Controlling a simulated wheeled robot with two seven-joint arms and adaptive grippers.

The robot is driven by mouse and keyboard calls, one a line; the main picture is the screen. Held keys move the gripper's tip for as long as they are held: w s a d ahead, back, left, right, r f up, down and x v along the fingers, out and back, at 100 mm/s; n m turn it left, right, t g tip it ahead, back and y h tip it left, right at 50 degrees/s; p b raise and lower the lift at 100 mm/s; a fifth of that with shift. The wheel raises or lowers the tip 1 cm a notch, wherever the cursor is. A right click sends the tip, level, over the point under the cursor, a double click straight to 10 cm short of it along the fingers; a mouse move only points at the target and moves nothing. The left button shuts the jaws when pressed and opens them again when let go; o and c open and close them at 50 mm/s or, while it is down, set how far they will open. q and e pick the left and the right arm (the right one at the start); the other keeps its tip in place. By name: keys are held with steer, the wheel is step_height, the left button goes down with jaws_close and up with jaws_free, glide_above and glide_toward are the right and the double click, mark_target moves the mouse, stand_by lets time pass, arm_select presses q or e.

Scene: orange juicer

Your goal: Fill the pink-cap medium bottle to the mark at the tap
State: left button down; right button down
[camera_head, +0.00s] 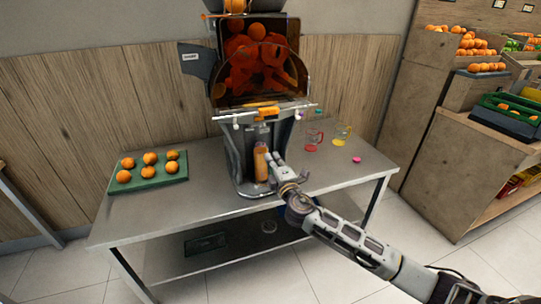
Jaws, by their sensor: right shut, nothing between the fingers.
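A clear bottle with orange juice in it (260,164) stands upright under the tap of the juicer (235,150), on the juicer's base. The juice reaches high in the bottle; the fill mark is too small to make out. My right gripper (274,161) is shut and empty, close to the right side of the bottle and the tap front. I cannot tell whether it touches either. A small pink cap (356,160) lies on the table to the right. My left gripper is not in view.
A green tray (150,183) with several oranges lies on the left of the metal table (210,205). A red-based jug (313,139) and a yellow-based jug (342,134) stand right of the juicer. Fruit shelves (460,165) stand at the far right.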

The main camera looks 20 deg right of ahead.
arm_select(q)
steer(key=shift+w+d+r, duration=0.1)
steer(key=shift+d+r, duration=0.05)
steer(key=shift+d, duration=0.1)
arm_select(e)
steer(key=shift+s+f, duration=0.2)
steer(key=shift+s, duration=0.75)
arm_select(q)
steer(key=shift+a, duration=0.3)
